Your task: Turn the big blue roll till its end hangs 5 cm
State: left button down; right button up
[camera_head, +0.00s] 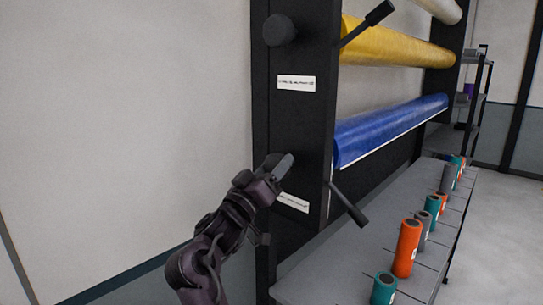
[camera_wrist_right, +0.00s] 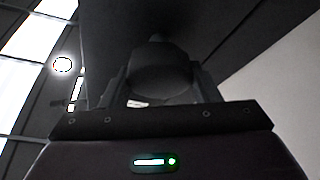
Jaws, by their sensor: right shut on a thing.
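The big blue roll (camera_head: 388,126) lies level in the black rack, below a yellow roll. A pale edge runs along its lower side; little or no film hangs below it. My right gripper (camera_head: 278,166) is at the outer face of the rack's near side panel, level with the blue roll. In the right wrist view, it (camera_wrist_right: 160,90) is shut on a dark round knob (camera_wrist_right: 160,72), with one finger on each side. In the head view the gripper largely hides this knob. My left gripper is out of view.
The yellow roll (camera_head: 400,44) and another knob (camera_head: 279,29) are higher on the rack (camera_head: 290,120). A black lever (camera_head: 348,204) juts out below the blue roll. Several small rolls, one orange (camera_head: 407,248), stand on the grey shelf (camera_head: 325,275) in front.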

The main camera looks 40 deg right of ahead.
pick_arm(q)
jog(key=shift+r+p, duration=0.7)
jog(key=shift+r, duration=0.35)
pick_arm(e)
jog(key=shift+s+d+n+t+y, duration=0.1)
jog(key=shift+n+t+y, duration=0.3)
jog(key=shift+n, duration=0.7)
jog(key=o, duration=0.6)
jog(key=shift+c, duration=0.2)
jog(key=o, duration=0.4)
jog(key=shift+d+f, duration=0.15)
jog(key=shift+d, duration=0.25)
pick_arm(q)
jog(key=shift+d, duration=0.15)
pick_arm(e)
jog(key=shift+a, duration=0.15)
